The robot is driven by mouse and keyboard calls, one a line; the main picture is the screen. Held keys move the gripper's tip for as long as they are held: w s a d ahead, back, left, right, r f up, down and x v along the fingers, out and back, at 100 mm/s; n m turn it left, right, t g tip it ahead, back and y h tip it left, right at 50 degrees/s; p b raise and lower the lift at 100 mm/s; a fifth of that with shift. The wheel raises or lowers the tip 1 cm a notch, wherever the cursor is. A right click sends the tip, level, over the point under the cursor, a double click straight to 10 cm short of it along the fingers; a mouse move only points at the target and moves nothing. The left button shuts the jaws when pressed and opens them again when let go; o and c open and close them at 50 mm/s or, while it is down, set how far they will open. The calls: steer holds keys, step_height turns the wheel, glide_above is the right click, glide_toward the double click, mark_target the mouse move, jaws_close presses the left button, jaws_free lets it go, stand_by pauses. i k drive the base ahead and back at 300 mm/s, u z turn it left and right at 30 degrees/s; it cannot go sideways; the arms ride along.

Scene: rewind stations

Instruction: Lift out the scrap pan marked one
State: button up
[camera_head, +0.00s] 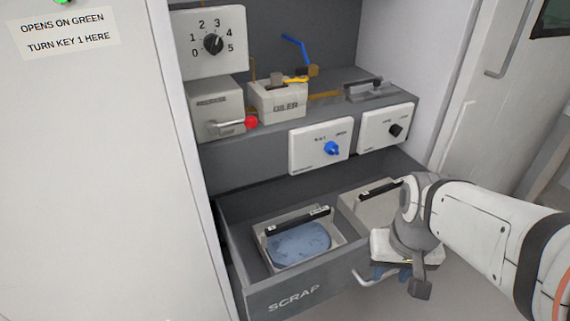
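An open grey drawer labelled SCRAP (294,300) holds two scrap pans side by side. The left pan (264,238) is a light tray with a dark bar handle (297,220) across its back and something blue and flat inside. The right pan (362,212) also has a dark bar; my arm hides its right part. The marks on the pans are too small to read. My gripper (388,272) points down by the drawer's front, close to the drawer's handle (363,277). Its fingers are mostly hidden, so I cannot tell if they are open or touching the handle.
Above the drawer, a shelf carries a box labelled OILER (281,100), a grey box with a red-knobbed lever (251,122) and panels with a blue knob (331,148) and a black knob (396,130). A white cabinet (90,180) stands left. The space above the left pan is clear.

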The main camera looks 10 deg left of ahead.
mark_target(285, 242)
steer(key=u, duration=0.3)
steer(key=k, duration=0.85)
steer(key=u, duration=0.2)
steer(key=i, duration=1)
steer(key=z, duration=0.4)
steer(key=k, duration=0.55)
steer(key=u, duration=0.3)
steer(key=i, duration=0.5)
steer(key=u, duration=0.05)
